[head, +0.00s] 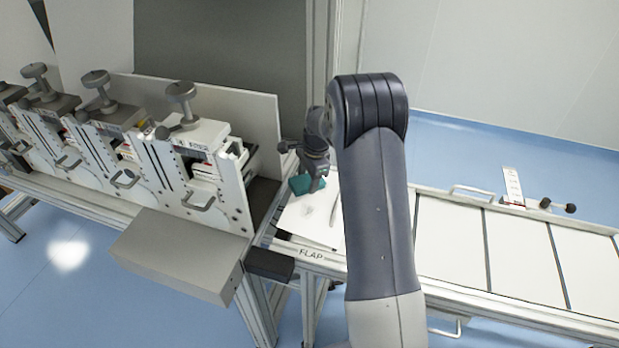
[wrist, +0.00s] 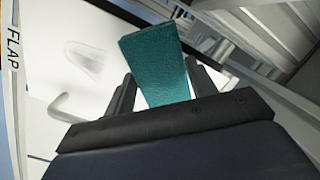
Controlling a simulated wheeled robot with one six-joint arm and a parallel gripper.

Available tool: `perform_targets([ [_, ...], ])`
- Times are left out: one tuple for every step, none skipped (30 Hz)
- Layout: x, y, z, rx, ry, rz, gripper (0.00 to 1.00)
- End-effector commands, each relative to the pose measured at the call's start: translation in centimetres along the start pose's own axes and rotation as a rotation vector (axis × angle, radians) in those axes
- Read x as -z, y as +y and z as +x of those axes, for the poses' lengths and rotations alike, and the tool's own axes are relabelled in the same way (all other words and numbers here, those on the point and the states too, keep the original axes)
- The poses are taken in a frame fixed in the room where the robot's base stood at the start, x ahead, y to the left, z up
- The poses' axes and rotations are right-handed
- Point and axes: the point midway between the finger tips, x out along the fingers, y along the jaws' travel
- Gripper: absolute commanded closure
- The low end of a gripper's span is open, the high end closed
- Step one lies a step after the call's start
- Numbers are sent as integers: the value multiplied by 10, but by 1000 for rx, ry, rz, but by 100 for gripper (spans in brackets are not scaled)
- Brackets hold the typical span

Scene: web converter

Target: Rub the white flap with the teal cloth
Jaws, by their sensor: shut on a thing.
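My gripper (head: 318,180) is shut on the teal cloth (head: 305,185), a folded pad over the far part of the white flap. In the wrist view the cloth (wrist: 155,62) sticks out between the two dark fingers. The white flap (head: 298,222) lies beside the machine, next to a rail labelled FLAP; part of it is hidden behind my arm. I cannot tell whether the cloth touches the flap.
A row of clamp units with knobs (head: 180,92) and handles stands at the left. A grey box (head: 180,250) and a dark block (head: 269,264) project beside the flap. White panels (head: 450,240) run to the right, with a handle and a small labelled part (head: 513,188).

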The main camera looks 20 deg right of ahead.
Motion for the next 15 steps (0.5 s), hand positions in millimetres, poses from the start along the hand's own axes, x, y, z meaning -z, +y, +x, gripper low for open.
perform_targets([
  [0, 0, -3, 1, 0, 0, 65],
  [0, 0, -4, 1, 0, 0, 65],
  [0, 0, -7, 1, 0, 0, 65],
  [0, 0, -10, 1, 0, 1, 65],
  [0, 0, -13, 1, 0, 1, 65],
  [0, 0, -17, 1, 0, 1, 65],
  [0, -1, -20, 2, 1, 1, 65],
  [0, -1, -24, 2, 1, 1, 65],
  [0, -1, -28, 2, 1, 1, 65],
  [0, -1, -31, 2, 1, 1, 65],
  [0, 0, -34, 2, 1, 1, 65],
  [0, 0, -38, 1, 0, 1, 65],
  [0, 0, -41, 1, 0, 1, 65],
  [0, 0, -44, 1, 0, 1, 65],
  [0, 0, -48, 0, 0, 1, 65],
])
